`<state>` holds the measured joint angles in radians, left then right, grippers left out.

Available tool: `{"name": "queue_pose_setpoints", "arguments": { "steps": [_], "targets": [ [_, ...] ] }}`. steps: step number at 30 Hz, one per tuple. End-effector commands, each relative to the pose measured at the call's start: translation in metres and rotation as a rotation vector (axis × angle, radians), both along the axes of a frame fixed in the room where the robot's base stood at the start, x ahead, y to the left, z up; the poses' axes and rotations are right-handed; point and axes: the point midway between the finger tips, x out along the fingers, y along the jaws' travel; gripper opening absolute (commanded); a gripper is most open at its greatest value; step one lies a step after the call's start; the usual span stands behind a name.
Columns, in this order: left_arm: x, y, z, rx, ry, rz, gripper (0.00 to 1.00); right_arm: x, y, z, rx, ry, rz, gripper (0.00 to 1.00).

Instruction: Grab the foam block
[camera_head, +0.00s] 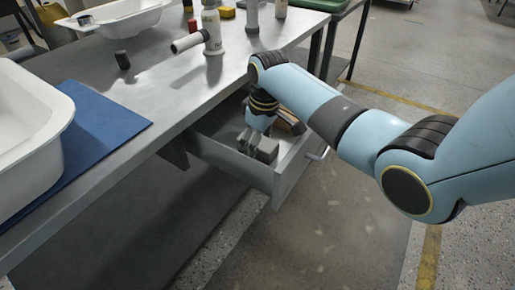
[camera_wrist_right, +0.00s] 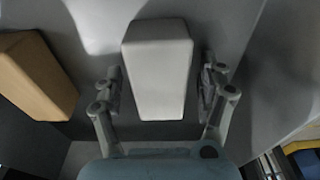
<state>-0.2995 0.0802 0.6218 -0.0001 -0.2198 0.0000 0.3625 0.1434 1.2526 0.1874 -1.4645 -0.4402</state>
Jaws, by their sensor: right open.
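A pale grey block (camera_wrist_right: 158,70), which looks like the foam block, lies in the open drawer (camera_head: 233,165) under the workbench. In the wrist view my right gripper (camera_wrist_right: 161,80) is open, with one finger on each side of this block and a narrow gap at both sides. In the head view my right gripper (camera_head: 255,137) reaches down into the drawer and partly hides what lies there. My left gripper is not in view.
A tan, wood-like block (camera_wrist_right: 38,75) lies left of the pale block in the wrist view. Drawer walls close in around the gripper. On the workbench (camera_head: 150,95) stand white tub shells (camera_head: 30,125), a blue mat (camera_head: 95,125) and several bottles and tubes (camera_head: 212,30).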

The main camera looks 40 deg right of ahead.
Motion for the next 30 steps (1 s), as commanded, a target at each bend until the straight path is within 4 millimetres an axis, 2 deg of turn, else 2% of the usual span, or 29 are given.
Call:
{"name": "queue_pose_setpoints", "arguments": {
  "steps": [4,5,14,23,26,30],
  "targets": [
    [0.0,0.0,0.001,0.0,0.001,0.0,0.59,0.0,0.0,0.001,0.0,-0.001,0.0,0.75],
    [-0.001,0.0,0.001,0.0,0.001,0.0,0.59,0.0,0.0,0.001,0.0,-0.001,0.0,0.72],
    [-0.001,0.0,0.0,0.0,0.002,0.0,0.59,0.0,0.0,0.001,0.0,0.0,0.0,0.33],
    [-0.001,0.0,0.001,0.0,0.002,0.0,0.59,0.0,0.0,0.004,-0.001,-0.001,0.0,0.33],
    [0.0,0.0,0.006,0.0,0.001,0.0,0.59,0.001,0.0,0.016,0.0,-0.002,0.0,0.33],
    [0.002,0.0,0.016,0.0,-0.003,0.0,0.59,0.002,-0.001,0.046,0.0,-0.004,0.0,0.33]
  ]
}}
